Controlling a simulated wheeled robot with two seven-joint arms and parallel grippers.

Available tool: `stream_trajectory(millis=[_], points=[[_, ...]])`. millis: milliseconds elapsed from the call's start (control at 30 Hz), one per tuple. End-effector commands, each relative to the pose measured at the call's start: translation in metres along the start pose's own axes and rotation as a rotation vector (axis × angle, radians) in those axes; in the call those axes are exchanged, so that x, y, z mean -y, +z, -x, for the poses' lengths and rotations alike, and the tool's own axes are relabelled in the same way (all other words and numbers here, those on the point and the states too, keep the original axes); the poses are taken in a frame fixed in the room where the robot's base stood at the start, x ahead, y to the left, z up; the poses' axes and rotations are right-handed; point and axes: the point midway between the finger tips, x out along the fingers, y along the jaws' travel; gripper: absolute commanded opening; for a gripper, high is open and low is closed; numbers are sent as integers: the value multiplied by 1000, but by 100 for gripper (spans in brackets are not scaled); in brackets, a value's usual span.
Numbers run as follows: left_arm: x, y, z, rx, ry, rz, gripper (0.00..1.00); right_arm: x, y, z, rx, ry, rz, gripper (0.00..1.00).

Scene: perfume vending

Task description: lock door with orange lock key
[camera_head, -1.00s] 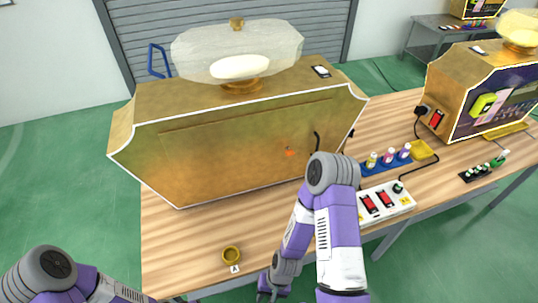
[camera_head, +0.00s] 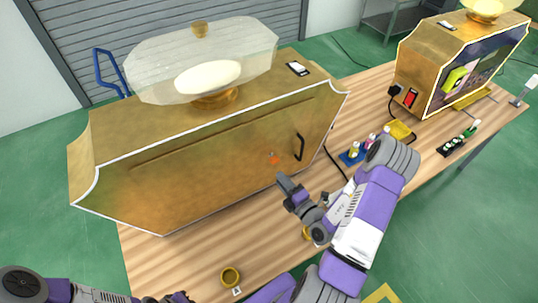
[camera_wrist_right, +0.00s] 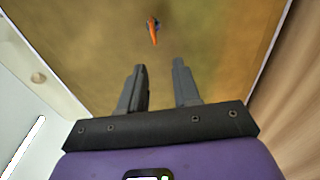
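The gold machine's door panel (camera_head: 215,175) faces me and looks closed, with a dark handle (camera_head: 300,147) on its right side. The small orange lock key (camera_head: 273,158) sits on the door left of the handle. It also shows in the right wrist view (camera_wrist_right: 153,30), upright and slightly slanted. My right gripper (camera_head: 284,180) is in front of the door, just below the key. In the right wrist view its fingers (camera_wrist_right: 159,66) are apart and empty, with the key beyond their tips. My left gripper (camera_head: 177,297) barely shows at the bottom edge; its fingers are unclear.
A gold ring-shaped holder (camera_head: 230,277) stands on the wooden table (camera_head: 185,262) near its front edge. A blue rack (camera_head: 350,157) with small bottles is right of the machine. Another gold machine (camera_head: 408,60) stands at the back right.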

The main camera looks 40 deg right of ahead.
Motion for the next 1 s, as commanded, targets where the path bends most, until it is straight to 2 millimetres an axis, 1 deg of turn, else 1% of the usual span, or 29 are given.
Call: stream_trajectory(millis=[33, 133, 267, 400, 500, 600, 733, 967, 1000], points=[[0, 0, 0, 1, 0, 0, 0, -2, 11, 2, 45, 6, -13, 32], [0, 0, 0, 1, 0, 0, 0, -3, 21, 0, 86, 13, -22, 32], [0, 0, 0, 1, 0, 0, 0, -4, 22, -18, 87, 16, -23, 32], [0, 0, 0, 1, 0, 0, 0, -4, 24, -41, 86, 16, -22, 32], [0, 0, 0, 1, 0, 0, 0, -4, 25, -55, 86, 15, -22, 32], [0, 0, -1, 1, 0, 0, 0, -3, 26, -65, 85, 14, -22, 32], [0, 0, -1, 1, 0, 0, 0, -4, 26, -71, 86, 13, -24, 32], [0, 0, -1, 1, 0, 0, 0, -4, 26, -71, 85, 13, -23, 32], [0, 0, -1, 1, 0, 0, 0, -4, 26, -71, 85, 13, -23, 27]])
